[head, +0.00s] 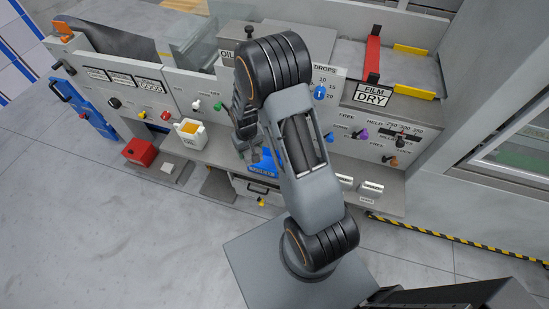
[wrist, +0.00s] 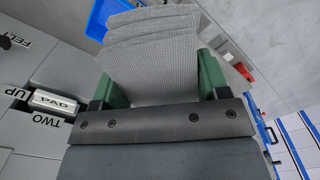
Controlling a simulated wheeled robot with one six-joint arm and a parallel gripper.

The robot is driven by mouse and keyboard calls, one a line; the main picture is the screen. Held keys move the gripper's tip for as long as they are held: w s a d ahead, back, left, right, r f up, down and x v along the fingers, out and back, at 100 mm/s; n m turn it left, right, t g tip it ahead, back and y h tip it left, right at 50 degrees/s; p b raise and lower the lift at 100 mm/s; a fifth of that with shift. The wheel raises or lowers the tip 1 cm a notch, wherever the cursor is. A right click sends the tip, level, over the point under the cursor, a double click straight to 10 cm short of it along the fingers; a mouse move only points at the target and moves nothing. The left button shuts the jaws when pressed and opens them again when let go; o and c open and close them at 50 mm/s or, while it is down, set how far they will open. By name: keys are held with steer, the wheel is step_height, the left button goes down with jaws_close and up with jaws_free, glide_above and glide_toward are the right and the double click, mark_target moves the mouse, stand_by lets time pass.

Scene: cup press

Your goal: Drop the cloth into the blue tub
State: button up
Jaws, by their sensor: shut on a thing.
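A pale grey waffle-textured cloth (wrist: 155,45) is held between the green fingers of my gripper (wrist: 160,82), which is shut on it. The cloth stands out past the fingertips in folded layers. The blue tub (wrist: 98,20) shows behind the cloth in the wrist view, and the cloth hides most of it. In the head view the labelled blue tub (head: 264,166) is by the bench front, with my gripper (head: 250,156) just beside or above it. I cannot tell the height between them. The cloth cannot be made out in the head view.
A red box (head: 140,151) and a white container with yellow contents (head: 191,132) stand to the left. A panel with knobs (head: 320,92) and a "FILM DRY" tray (head: 395,88) lie to the right. The floor (head: 100,240) at front left is clear.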

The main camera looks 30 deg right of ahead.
steer(key=w+d+f+n+b, duration=0.1)
steer(key=w+d+f+b, duration=0.2)
steer(key=b, duration=0.6)
steer(key=w+d+f+n+b, duration=0.1)
steer(key=w+d+f+b, duration=0.2)
steer(key=d+f+b, duration=0.4)
steer(key=shift+w+f+b, duration=0.2)
steer(key=shift+f+b, duration=0.6)
steer(key=shift+b, duration=0.45)
steer(key=o, duration=1)
step_height(320, 180, up, 14)
steer(key=shift+f+p, duration=0.1)
steer(key=shift+p, duration=0.6)
